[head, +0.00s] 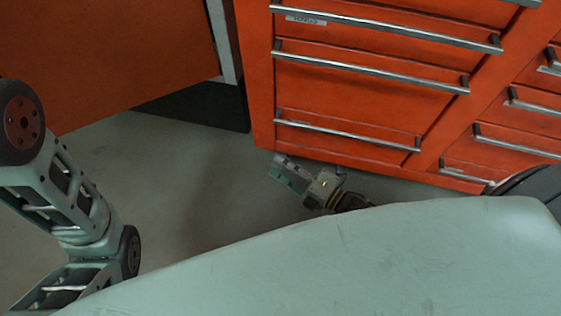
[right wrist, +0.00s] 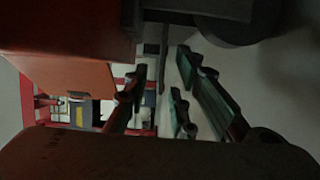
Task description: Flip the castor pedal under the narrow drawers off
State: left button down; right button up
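The orange drawer cabinet (head: 350,90) fills the upper right of the head view, with wide drawers in the middle and narrower drawers (head: 515,125) at the right edge. No castor or pedal shows in the head view. My right gripper (head: 283,172) is low, just in front of the cabinet's bottom edge, fingers pointing left. My left gripper is out of view.
Another orange unit (head: 130,60) with a dark base stands at the upper left. Grey floor (head: 190,185) is free between it and my base. Red and white equipment (right wrist: 85,110) shows in the background of the right wrist view.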

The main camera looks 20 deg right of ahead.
jog(key=v, duration=1)
jog(key=shift+s+d, duration=0.2)
